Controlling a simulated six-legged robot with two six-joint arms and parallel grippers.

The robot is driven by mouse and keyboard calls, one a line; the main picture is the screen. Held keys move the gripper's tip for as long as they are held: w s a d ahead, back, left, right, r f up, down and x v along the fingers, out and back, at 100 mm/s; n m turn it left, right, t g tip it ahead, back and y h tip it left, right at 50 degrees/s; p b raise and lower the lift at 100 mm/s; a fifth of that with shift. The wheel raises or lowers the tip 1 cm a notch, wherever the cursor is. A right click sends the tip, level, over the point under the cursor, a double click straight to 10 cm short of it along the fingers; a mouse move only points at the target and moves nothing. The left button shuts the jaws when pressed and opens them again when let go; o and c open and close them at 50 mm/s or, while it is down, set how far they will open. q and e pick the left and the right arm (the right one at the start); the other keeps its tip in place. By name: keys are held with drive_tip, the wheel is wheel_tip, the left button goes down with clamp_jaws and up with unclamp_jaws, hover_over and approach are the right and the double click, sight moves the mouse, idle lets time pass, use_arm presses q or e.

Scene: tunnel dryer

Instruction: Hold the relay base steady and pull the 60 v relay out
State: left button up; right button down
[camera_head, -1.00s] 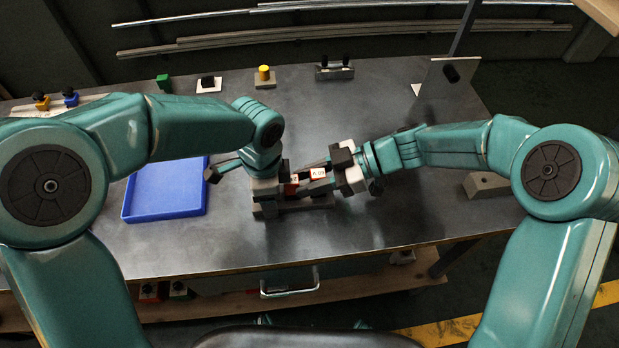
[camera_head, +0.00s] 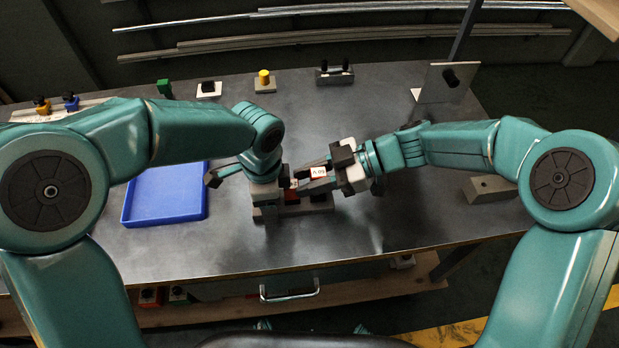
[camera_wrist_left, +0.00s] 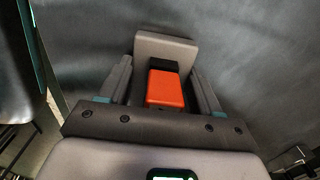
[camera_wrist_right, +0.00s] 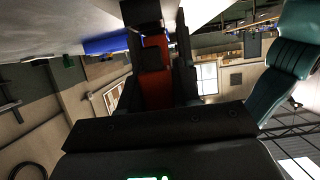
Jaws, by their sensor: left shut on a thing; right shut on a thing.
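The grey relay base (camera_head: 298,210) lies on the dark table. My left gripper (camera_head: 266,192) is shut on the left end of the base; its fingers (camera_wrist_left: 163,85) straddle the grey block. An orange-red relay (camera_wrist_left: 165,90) sits on the base between those fingers. My right gripper (camera_head: 320,172) is shut on a red relay with a white label (camera_head: 319,171), which seems to read 60 V. This relay is above the right part of the base, where a dark socket shows. It also shows as a red body with a dark end in the right wrist view (camera_wrist_right: 155,75).
An empty blue tray (camera_head: 165,218) is left of the base. A yellow-topped button block (camera_head: 264,80), a white plate with a black knob (camera_head: 209,88) and a grey fixture (camera_head: 334,74) stand at the back. A grey block (camera_head: 490,189) lies at the right.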

drive_tip(key=shift+r, duration=2.2)
use_arm(q)
drive_tip(key=o, duration=1.3)
drive_tip(key=shift+c, duration=0.2)
wheel_tip(320, 180, up, 12)
drive_tip(key=shift+r, duration=0.1)
